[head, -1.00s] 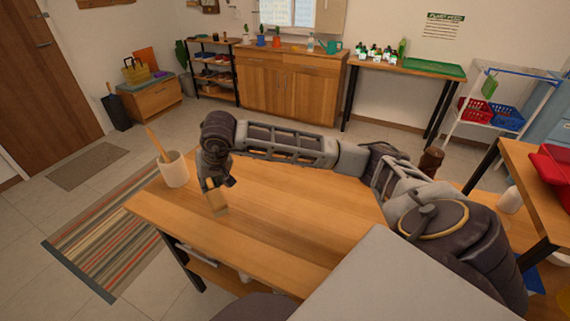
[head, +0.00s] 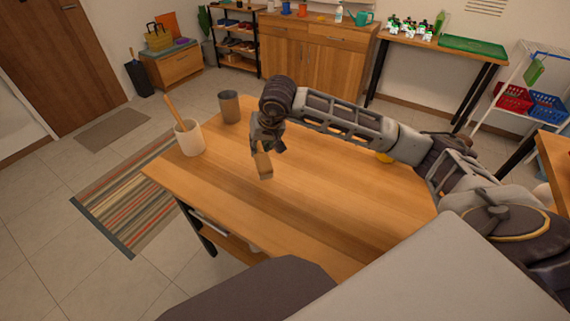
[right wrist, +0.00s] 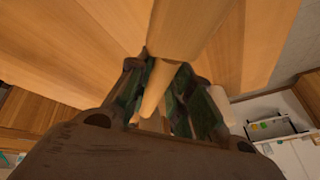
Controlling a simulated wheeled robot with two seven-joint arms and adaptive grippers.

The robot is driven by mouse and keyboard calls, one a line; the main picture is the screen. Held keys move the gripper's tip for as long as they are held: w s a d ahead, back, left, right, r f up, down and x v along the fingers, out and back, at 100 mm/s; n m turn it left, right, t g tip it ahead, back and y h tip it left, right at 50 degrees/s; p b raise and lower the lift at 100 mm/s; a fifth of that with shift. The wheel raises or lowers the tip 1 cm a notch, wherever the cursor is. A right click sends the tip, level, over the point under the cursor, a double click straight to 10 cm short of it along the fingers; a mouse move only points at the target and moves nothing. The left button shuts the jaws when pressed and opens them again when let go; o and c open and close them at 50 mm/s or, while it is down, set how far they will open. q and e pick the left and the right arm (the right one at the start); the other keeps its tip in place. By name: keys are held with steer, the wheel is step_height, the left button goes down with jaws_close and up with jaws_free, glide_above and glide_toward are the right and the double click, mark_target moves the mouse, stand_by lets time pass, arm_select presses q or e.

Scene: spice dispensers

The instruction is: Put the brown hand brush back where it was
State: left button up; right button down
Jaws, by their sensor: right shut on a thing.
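The brown hand brush (head: 264,166) hangs from my right gripper (head: 266,148) above the wooden table (head: 330,225) in the head view. The gripper is shut on it. In the right wrist view the brush (right wrist: 153,92) shows as a tan piece between the dark fingers (right wrist: 165,85). Its lower end seems clear of the tabletop, but the exact gap is hard to tell. My left gripper is not in view.
A white cup (head: 190,139) with a wooden stick stands at the table's left corner. A grey-brown tumbler (head: 229,106) stands behind it. A small yellow thing (head: 383,157) shows partly behind my arm. The front and middle of the tabletop are clear.

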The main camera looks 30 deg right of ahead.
steer(key=shift+d+r, duration=0.1)
steer(key=shift+d, duration=0.1)
steer(key=shift+w+d+r, duration=0.15)
steer(key=shift+w+r, duration=0.1)
steer(key=shift+r, duration=0.2)
steer(key=shift+w+d+r, duration=0.15)
steer(key=shift+w+r, duration=0.1)
steer(key=shift+r, duration=0.2)
steer(key=w+d, duration=0.5)
steer(key=d, duration=0.2)
steer(key=shift+w+d+r+m, duration=0.2)
steer(key=shift+r+m, duration=0.1)
steer(key=shift+r, duration=0.15)
steer(key=shift+a, duration=0.1)
